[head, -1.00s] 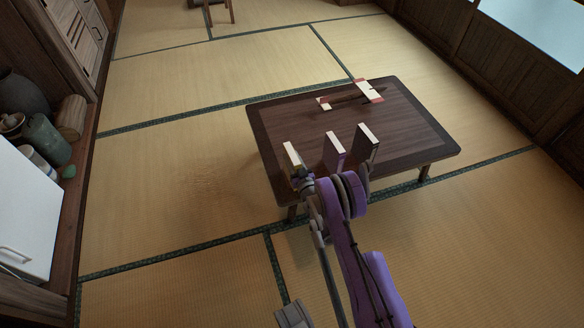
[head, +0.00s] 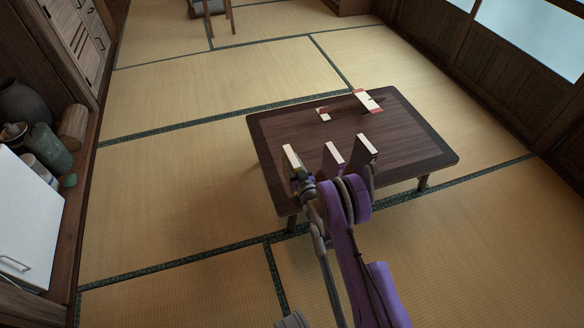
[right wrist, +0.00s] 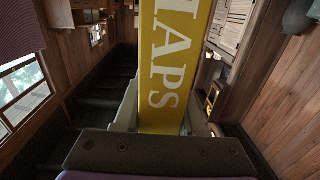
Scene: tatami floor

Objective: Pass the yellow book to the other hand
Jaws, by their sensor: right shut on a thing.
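My right gripper (head: 302,183) is shut on the yellow book near the table's left front side. In the head view the held book (head: 292,157) shows mostly its pale top edge. In the right wrist view the yellow book (right wrist: 163,70) stands between the fingers, with large white letters reading "APS" on its spine and its upper part cut off. I cannot tell from the head view how far the book is above the table. My left gripper is not clearly seen in either view.
The low dark wooden table (head: 400,150) carries two upright books, one in the middle (head: 334,155) and one to the right (head: 366,148). A red and white thing (head: 368,100) and a smaller one (head: 323,114) lie at its back. Tatami floor (head: 170,210) is clear to the left.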

